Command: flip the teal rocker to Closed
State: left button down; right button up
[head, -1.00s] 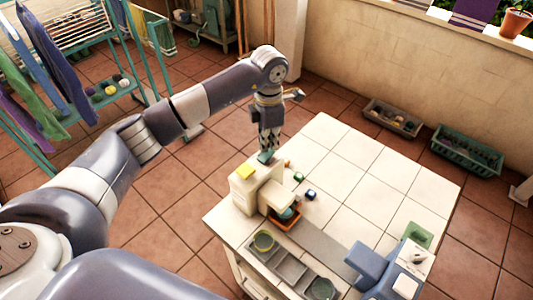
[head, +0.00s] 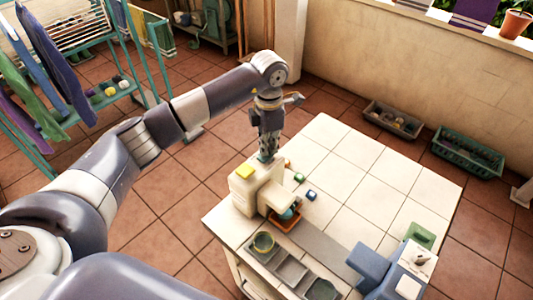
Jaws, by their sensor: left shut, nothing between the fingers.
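A cream box-shaped unit (head: 243,195) stands at the back left corner of the white tiled counter, with a yellow piece (head: 245,171) on its top. My left gripper (head: 267,155) points straight down over the right part of the unit's top. Its fingers are shut and empty, at or very near the top surface; I cannot tell whether they touch. The teal rocker is hidden behind the fingertips, so I cannot read its position. My right gripper is not in view.
Below the unit's spout is an orange tray (head: 286,224) with a teal item. Small blocks (head: 311,195) lie to the right. Front bins (head: 291,273) line the counter's edge. A blue-and-white appliance (head: 405,268) stands front right. The middle tiles (head: 365,175) are clear.

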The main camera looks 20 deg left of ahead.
pick_arm(q)
jog(key=shift+s+f, duration=0.1)
jog(key=shift+f, duration=0.1)
jog(key=shift+r, duration=0.15)
jog(key=shift+r+p, duration=0.4)
jog(key=shift+r, duration=0.25)
jog(key=shift+r+p, duration=1.35)
jog(key=shift+r, duration=1.45)
jog(key=shift+f, duration=0.15)
